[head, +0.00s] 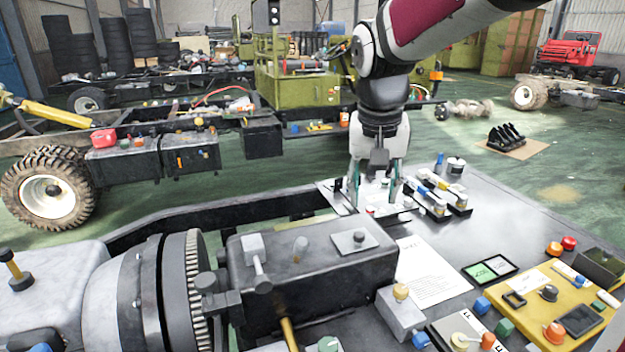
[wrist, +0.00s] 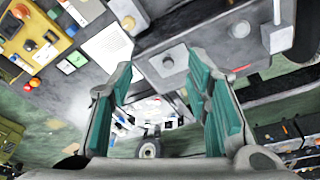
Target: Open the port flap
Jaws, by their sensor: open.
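A flat grey square plate with a round knob (head: 356,240) lies on top of the dark gearbox housing (head: 310,270), and it looks like the port flap, lying shut. The plate also shows in the wrist view (wrist: 168,62), beyond and between my fingertips. My gripper (head: 373,196) hangs fingers down behind the housing in the head view, above the back part of the bench. Its teal-padded fingers (wrist: 160,64) are spread wide with nothing between them. It is apart from the plate. The hinge side of the plate is not clear.
A lever (head: 256,258) stands on the housing left of the plate. A paper sheet (head: 427,272) and a yellow control panel (head: 555,305) lie to the right. Small parts on trays (head: 437,196) are near my gripper. The back right bench top is mostly clear.

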